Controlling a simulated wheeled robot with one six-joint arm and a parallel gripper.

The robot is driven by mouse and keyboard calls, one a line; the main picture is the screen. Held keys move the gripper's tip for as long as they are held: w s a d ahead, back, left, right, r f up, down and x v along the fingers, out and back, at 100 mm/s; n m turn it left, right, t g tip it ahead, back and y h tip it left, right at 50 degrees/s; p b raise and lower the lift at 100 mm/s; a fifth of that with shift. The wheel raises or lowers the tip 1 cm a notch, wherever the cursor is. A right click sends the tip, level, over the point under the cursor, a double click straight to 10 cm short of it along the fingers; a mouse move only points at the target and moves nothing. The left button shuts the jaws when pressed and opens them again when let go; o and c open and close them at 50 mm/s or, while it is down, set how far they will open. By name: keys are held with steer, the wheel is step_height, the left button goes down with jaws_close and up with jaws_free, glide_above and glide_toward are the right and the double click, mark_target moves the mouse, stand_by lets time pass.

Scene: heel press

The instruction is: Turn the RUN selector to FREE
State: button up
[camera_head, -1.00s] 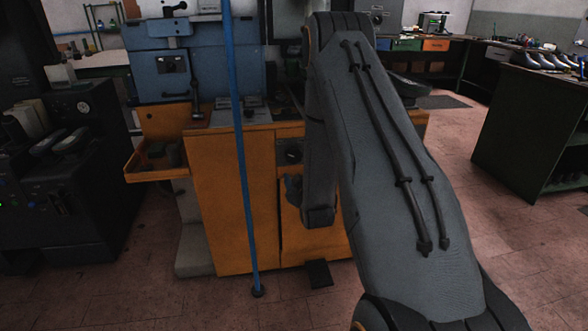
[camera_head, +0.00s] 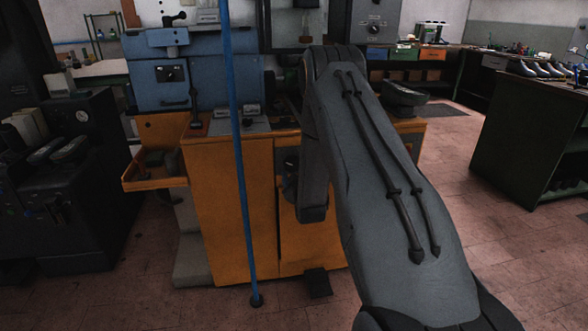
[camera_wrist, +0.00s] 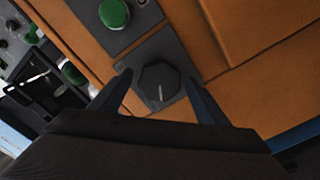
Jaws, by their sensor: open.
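The RUN selector (camera_wrist: 157,87) is a dark many-sided knob with a pale pointer line, on a dark plate on the orange cabinet front. Its lettering is not readable. In the wrist view it appears between the two fingertips of my gripper (camera_wrist: 160,78), which is open and empty. One finger shows on each side of the knob with a gap; whether the tips reach around it in depth I cannot tell. In the head view, my arm hides most of the gripper and knob area on the orange cabinet (camera_head: 228,210).
A blue upright pole (camera_head: 241,190) stands before the cabinet, left of my arm. An orange side tray (camera_head: 155,183) juts out at left. A dark bench (camera_head: 535,140) stands at right, with floor between.

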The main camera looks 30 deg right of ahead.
steer(key=c, duration=1)
steer(key=shift+c, duration=0.2)
